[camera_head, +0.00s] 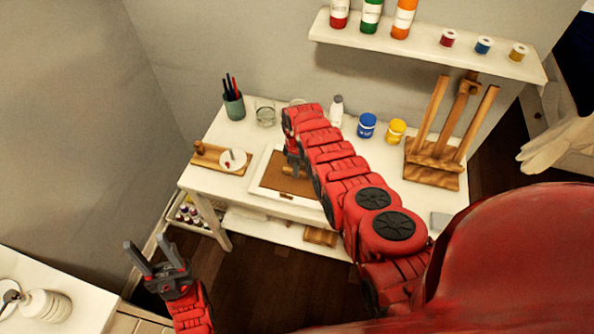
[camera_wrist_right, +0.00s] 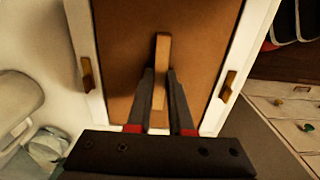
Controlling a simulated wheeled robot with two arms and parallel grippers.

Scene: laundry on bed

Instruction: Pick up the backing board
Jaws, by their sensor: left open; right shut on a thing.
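The backing board (camera_head: 272,181) is a flat brown panel inside a white frame (camera_head: 262,159) on the white table; it fills the middle of the right wrist view (camera_wrist_right: 123,50). A wooden handle (camera_wrist_right: 163,45) stands out from its middle. My right gripper (camera_wrist_right: 161,82) is shut on this handle, with one finger on each side. In the head view, my right arm hides part of the board and this gripper (camera_head: 292,165). Small wooden tabs sit on the frame's left side (camera_wrist_right: 86,73) and right side (camera_wrist_right: 227,86). My left gripper (camera_head: 152,256) is open and empty, left of the table.
A wooden tray with a white dish (camera_head: 235,160) lies left of the frame. A pen cup (camera_head: 234,105), a glass jar (camera_head: 265,113), blue paint (camera_head: 367,125) and yellow paint (camera_head: 396,131) stand behind. A wooden easel (camera_head: 433,160) stands right. A shelf (camera_head: 430,50) hangs above.

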